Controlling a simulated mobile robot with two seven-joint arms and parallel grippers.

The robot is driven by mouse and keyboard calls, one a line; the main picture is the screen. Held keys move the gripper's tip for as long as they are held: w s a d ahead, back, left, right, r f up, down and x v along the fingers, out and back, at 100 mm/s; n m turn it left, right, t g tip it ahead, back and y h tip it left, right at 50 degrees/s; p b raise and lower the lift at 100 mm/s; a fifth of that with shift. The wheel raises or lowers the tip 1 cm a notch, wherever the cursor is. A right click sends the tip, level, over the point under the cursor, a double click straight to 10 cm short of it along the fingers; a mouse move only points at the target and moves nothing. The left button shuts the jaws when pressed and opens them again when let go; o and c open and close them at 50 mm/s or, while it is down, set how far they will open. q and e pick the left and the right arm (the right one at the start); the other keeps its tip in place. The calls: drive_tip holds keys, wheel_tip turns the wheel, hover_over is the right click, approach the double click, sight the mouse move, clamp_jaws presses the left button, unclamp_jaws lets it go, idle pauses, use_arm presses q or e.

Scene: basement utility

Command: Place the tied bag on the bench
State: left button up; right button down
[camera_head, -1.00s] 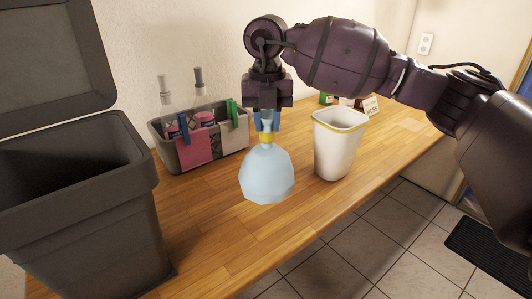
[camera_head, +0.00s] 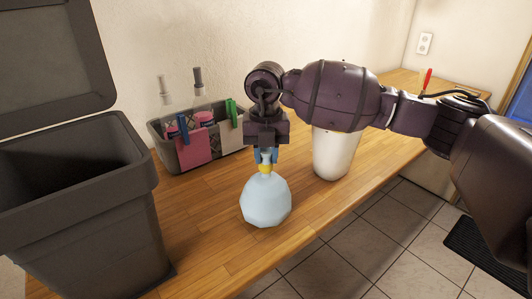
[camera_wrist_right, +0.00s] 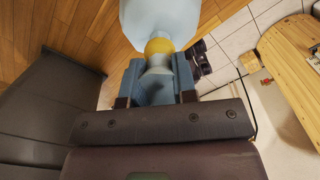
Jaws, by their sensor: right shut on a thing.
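The tied bag (camera_head: 266,200) is pale blue with a yellow tie at its neck. My right gripper (camera_head: 266,156) points down and is shut on the bag's neck above the tie. The bag hangs upright below it, over or at the front part of the wooden bench (camera_head: 205,232); I cannot tell whether its bottom touches the wood. In the right wrist view, the bag (camera_wrist_right: 160,22) shows beyond the gripper's blue fingers (camera_wrist_right: 155,85), with the neck between them. My left gripper is not in view.
A dark grey bin (camera_head: 85,215) with its lid open stands at the left. A grey caddy (camera_head: 170,150) with bottles and cloths is behind the bag. A white bucket (camera_head: 335,155) stands to the right, partly hidden by my arm. Bare bench lies around the bag.

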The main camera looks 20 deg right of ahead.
drive_tip(key=shift+f, duration=0.1)
drive_tip(key=c, duration=0.9)
unclamp_jaws()
wheel_tip(320, 180, up, 12)
drive_tip(key=shift+r+b, duration=0.15)
drive_tip(key=shift+b, duration=0.15)
